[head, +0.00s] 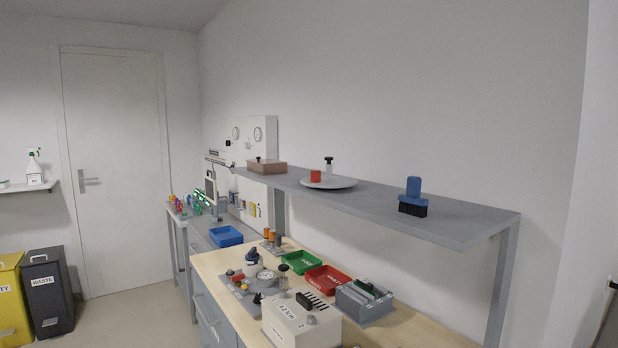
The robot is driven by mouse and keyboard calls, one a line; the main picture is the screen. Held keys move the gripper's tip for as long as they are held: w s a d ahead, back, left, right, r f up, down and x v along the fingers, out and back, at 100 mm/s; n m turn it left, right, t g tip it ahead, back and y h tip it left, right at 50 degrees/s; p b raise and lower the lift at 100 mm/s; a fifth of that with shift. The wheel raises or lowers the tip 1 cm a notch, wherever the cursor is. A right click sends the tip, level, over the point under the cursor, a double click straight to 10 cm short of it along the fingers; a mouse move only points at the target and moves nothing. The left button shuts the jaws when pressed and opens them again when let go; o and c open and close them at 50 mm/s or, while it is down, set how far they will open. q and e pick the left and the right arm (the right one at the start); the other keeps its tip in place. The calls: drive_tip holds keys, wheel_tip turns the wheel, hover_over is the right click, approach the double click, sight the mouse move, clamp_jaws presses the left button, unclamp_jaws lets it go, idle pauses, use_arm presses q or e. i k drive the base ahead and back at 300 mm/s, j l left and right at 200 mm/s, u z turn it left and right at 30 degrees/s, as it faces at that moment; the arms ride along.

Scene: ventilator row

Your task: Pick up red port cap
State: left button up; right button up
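A small red piece (315,176) sits on a round grey plate (338,183) on the raised shelf, beside a small black-topped bottle-like item (329,165). Another small red piece (238,277) is on a grey board on the bench below, among several small parts. Both are too small for me to tell which is the red port cap. Neither of my grippers is in view.
The grey shelf (460,222) overhangs the wooden bench and also holds a brown box (267,168) and a blue brush (413,196). Below are green (299,262), red (328,280) and blue (226,236) trays and a white device (300,325). Bins (48,290) stand left; floor between is clear.

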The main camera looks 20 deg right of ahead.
sight(315, 175)
drive_tip(key=i+j+z, duration=0.3)
drive_tip(key=i+j, duration=0.15)
drive_tip(key=j, duration=0.15)
drive_tip(key=i+j+z, duration=0.15)
drive_tip(key=j, duration=0.2)
drive_tip(key=i+j+z, duration=0.3)
drive_tip(key=j, duration=0.45)
drive_tip(key=i, duration=0.1)
